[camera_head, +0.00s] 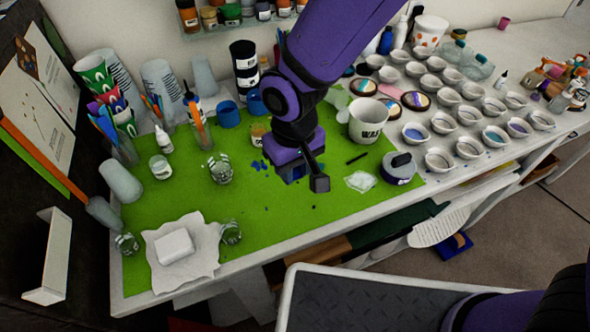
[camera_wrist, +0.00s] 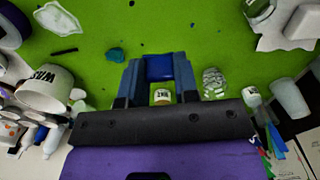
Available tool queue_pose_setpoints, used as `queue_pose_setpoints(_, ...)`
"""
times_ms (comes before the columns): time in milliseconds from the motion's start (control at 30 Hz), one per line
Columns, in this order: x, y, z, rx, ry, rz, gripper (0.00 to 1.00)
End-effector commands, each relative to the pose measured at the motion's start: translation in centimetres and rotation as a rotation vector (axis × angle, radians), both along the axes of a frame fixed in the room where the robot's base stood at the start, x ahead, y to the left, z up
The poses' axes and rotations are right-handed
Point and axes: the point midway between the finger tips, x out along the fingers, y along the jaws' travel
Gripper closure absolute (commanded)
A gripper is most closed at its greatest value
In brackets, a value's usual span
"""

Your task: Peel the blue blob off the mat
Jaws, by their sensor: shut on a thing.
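Whether the blob still touches the mat I cannot tell. In the head view the gripper mostly hides it. A smaller teal blob (camera_wrist: 116,54) lies on the mat beside the fingers. Small blue spots (camera_head: 260,165) lie left of the gripper in the head view.
A clear patch (camera_head: 361,181) and a black stick (camera_head: 357,158) lie nearby. A glass (camera_head: 220,169) stands left. A white block (camera_head: 174,246) sits on paper at front left. Several small cups fill the right.

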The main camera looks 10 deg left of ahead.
Motion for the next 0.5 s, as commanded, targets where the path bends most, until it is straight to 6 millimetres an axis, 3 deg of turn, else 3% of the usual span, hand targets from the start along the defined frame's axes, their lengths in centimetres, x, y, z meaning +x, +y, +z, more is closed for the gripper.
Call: queue_pose_setpoints(500, 0.5, 0.5, 1.7, 0.002, -0.001, -0.001, 1.00)
